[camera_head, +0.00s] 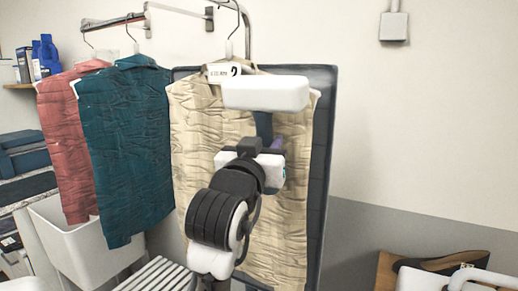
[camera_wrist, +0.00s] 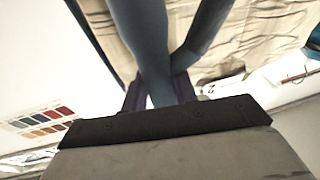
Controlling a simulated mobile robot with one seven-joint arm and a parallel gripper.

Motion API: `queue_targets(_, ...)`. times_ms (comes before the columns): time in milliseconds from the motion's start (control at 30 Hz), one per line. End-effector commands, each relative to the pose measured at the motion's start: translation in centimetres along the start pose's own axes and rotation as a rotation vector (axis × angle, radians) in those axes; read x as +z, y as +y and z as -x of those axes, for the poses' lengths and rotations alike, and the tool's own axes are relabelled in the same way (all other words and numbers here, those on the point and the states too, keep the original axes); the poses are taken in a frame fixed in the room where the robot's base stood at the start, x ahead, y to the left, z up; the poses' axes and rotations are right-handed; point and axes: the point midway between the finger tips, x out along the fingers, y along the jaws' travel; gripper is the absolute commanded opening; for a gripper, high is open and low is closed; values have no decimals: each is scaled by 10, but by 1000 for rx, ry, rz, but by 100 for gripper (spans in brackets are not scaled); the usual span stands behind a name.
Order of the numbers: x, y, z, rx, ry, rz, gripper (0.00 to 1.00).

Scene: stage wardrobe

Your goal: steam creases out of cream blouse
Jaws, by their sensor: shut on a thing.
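The cream blouse (camera_head: 205,130) hangs on a hanger in front of a dark padded board, with creases over its front and a white tag (camera_head: 224,72) at its collar. It also shows in the wrist view (camera_wrist: 250,45). My gripper (camera_head: 265,146) is in front of the blouse, shut on the dark blue handle (camera_head: 264,124) of a steamer. The steamer's white head (camera_head: 266,93) lies across the upper right of the blouse; I cannot tell whether it touches. In the wrist view the handle (camera_wrist: 145,40) runs up between my fingers. My arm hides the blouse's middle.
A teal shirt (camera_head: 125,145) and a red shirt (camera_head: 62,115) hang at left above a white bin (camera_head: 75,245). The dark board (camera_head: 323,130) stands behind the blouse.

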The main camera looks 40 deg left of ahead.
Motion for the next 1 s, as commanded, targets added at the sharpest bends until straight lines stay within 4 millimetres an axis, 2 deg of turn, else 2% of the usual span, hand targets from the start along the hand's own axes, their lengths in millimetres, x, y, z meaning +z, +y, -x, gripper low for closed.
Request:
queue_targets(467, 1, 1, -4, 0, 2, -1, 0)
queue_targets(1000, 27, 0, 3, 0, 2, -2, 0)
